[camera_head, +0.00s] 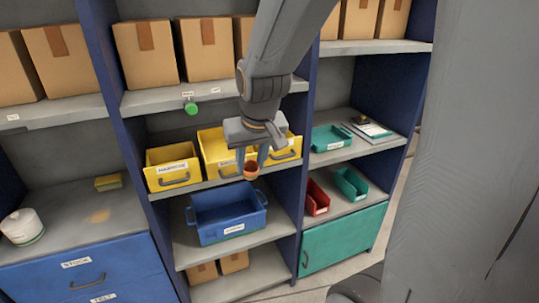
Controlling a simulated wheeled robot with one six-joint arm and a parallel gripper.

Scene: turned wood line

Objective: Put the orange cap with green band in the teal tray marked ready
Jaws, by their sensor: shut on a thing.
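My gripper (251,162) points down in front of the middle bay, shut on a small orange cap (251,171). I cannot make out a green band on the cap. A shallow teal tray (316,145) with a white label sits on the right bay's shelf, to the right of my gripper. A deeper green-teal bin (350,192) with a label stands one shelf lower. Both labels are too small to read. The cap is held in the air, apart from both.
Yellow bins (172,170) stand on the middle shelf behind my gripper, and a blue crate (230,228) is below. A red bin (317,204) stands beside the green-teal bin. A clipboard (370,129) lies right of the teal tray. A blue upright divides the bays.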

